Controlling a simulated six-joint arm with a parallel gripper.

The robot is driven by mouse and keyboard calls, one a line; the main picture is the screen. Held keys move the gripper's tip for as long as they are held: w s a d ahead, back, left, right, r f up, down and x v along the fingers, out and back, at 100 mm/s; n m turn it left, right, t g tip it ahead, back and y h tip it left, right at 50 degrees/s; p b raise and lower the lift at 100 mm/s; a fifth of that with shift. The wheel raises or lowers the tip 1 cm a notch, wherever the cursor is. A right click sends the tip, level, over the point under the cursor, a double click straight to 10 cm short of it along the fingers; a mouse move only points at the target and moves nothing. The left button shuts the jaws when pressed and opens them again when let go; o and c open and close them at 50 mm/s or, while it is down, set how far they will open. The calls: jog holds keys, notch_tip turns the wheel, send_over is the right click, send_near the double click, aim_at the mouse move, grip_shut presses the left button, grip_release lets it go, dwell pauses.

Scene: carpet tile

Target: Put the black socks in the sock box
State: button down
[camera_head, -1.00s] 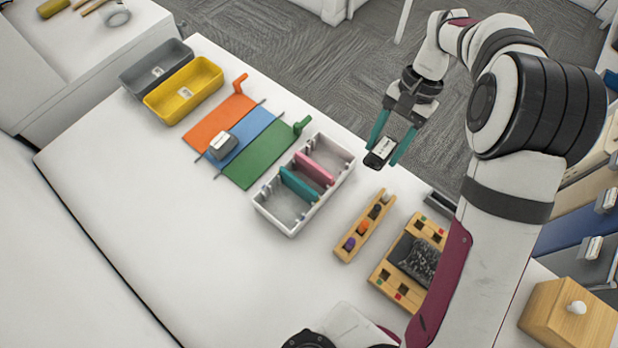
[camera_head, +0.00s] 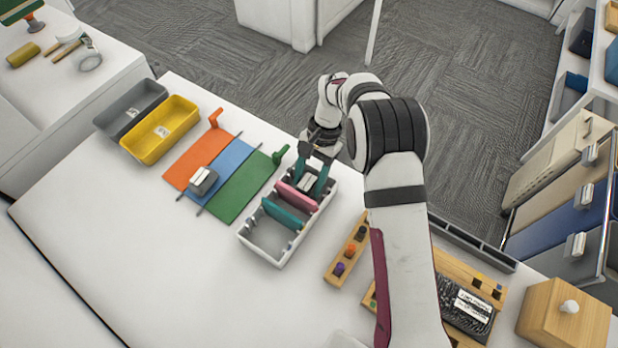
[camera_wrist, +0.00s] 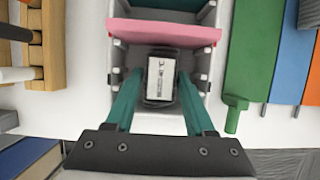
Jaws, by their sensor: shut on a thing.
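The sock box is a light grey box (camera_head: 260,250) with a pink divider (camera_head: 297,196) and a teal divider (camera_head: 283,213). My gripper (camera_head: 309,184) has its teal fingers down in the box's far end compartment, past the pink divider. It is shut on the black socks, a small dark bundle (camera_wrist: 150,98) with a white label. In the wrist view the bundle lies between my fingers (camera_wrist: 157,93), inside the compartment walls, just clear of the pink divider (camera_wrist: 165,32). I cannot tell whether it touches the floor of the box.
Left of the box lie orange, blue and green strips (camera_head: 240,190) with a grey labelled bundle (camera_head: 203,181) on them. A yellow bin (camera_head: 160,130) and a grey bin (camera_head: 130,108) stand beyond. A wooden peg rack (camera_head: 345,255) is at right. The table's left front is clear.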

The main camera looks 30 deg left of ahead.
jog(key=shift+f, duration=0.15)
jog(key=c, duration=0.5)
grip_release()
jog(key=v, duration=1.2)
jog(key=d+r+m+t+y, duration=0.1)
jog(key=d+r+m, duration=0.1)
jog(key=d+r, duration=0.8)
jog(key=s+d+r+m+t, duration=0.2)
jog(key=s+d+r, duration=0.1)
jog(key=s+d, duration=1.2)
jog(key=shift+m+t+y, duration=0.4)
jog(key=shift+m+t, duration=0.3)
jog(key=shift+m, duration=0.1)
jog(key=s+d+f, duration=0.1)
jog(key=s, duration=0.1)
jog(key=s+d+f, duration=0.1)
jog(key=s, duration=0.1)
jog(key=s+d+f, duration=0.2)
jog(key=shift+s, duration=0.35)
